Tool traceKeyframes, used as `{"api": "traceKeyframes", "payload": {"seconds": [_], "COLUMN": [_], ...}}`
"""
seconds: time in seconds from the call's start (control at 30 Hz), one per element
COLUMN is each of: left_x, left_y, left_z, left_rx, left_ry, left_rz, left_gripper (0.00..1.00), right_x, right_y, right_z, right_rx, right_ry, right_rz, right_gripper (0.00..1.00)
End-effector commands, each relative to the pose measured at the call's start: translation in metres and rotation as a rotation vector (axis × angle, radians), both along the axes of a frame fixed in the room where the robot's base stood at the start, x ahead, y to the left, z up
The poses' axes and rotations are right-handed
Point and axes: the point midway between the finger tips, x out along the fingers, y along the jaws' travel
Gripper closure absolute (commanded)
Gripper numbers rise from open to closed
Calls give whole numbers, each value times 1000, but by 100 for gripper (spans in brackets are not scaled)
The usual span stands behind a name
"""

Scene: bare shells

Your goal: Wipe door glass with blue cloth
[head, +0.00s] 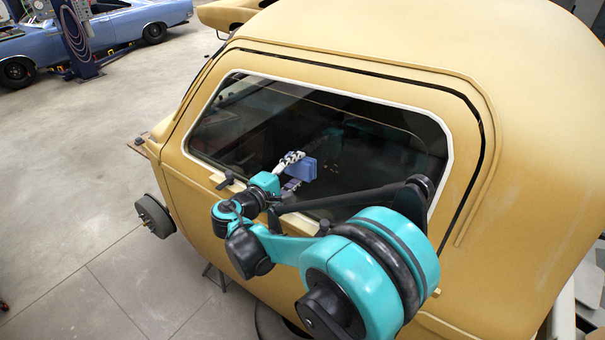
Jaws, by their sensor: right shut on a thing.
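The door glass (375,157) is a dark pane in a pale frame, set in the side of a tan vehicle shell. My right gripper (292,172) is in front of the lower middle of the glass, its arm coming in from the lower right. It is shut on the blue cloth (302,168), which looks like a small folded block held at the pane. I cannot tell whether the cloth touches the glass. My arm hides part of the lower right of the pane. My left gripper is not in view.
The tan shell (400,40) fills the right side, with a door handle (225,182) below the window. A wheel hub (154,215) juts out at its left. A blue car (95,32) and a lift post (75,35) stand far back left. The floor at left is clear.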

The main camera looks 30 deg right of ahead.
Motion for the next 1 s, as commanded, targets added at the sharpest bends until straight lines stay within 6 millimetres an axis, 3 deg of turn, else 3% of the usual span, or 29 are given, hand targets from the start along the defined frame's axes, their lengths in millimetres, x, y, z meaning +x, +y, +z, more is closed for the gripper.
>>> {"api": "traceKeyframes", "payload": {"seconds": [0.37,1.0], "left_x": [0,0], "left_y": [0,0], "left_z": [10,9], "left_rx": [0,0], "left_ry": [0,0], "left_rz": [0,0], "left_gripper": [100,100], "right_x": [-1,-37], "right_y": [-1,-19], "right_z": [16,15], "right_rx": [0,0], "right_ry": [0,0], "right_rz": [0,-2], "right_gripper": [72,72]}}
